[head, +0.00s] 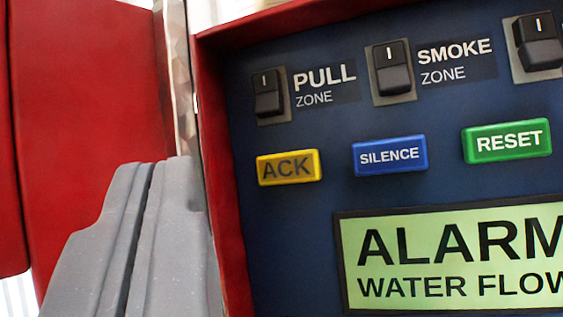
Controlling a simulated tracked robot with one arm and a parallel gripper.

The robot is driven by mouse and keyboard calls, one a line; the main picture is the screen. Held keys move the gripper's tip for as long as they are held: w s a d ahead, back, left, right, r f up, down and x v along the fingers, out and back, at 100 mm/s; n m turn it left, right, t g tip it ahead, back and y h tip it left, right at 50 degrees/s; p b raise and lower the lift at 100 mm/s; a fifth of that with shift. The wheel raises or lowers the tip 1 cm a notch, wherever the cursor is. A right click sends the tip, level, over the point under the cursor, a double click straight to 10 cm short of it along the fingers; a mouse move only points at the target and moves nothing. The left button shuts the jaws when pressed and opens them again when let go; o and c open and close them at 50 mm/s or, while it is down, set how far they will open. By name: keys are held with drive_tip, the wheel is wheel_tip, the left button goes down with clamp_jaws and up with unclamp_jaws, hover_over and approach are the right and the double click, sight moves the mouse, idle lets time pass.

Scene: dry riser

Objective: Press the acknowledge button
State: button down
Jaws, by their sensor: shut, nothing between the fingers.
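The yellow ACK button (289,168) is on the dark blue panel (300,218), at its left side below the PULL ZONE switch. My gripper (165,168) is shut and empty, its grey fingers rising from the lower left. In the picture its tips lie to the left of the ACK button, at about the same height, and appear apart from it. The depth between the tips and the panel is hard to tell.
A blue SILENCE button (390,155) and a green RESET button (507,141) sit right of ACK. Rocker switches (392,70) line the top. A green ALARM WATER FLOW display (450,260) is below. The panel's red raised frame (222,180) stands between gripper and buttons.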

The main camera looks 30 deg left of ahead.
drive_tip(key=p, duration=0.2)
approach(273, 157)
drive_tip(key=shift+s+r+x, duration=0.1)
drive_tip(key=shift+s+x, duration=0.05)
drive_tip(key=shift+x, duration=0.75)
drive_tip(key=shift+s+r+x, duration=0.15)
drive_tip(key=shift+s+x, duration=0.05)
drive_tip(key=shift+x, duration=0.7)
drive_tip(key=shift+s+r+x, duration=0.1)
drive_tip(key=shift+s+x, duration=0.05)
drive_tip(key=shift+x, duration=0.7)
drive_tip(key=shift+w+a, duration=0.15)
drive_tip(key=shift+w+r, duration=0.1)
drive_tip(key=shift+w, duration=0.1)
drive_tip(key=shift+w+a, duration=0.2)
drive_tip(key=shift+w, duration=0.3)
idle(0.5)
idle(0.4)
drive_tip(key=shift+s+d, duration=0.2)
drive_tip(key=shift+s, duration=0.7)
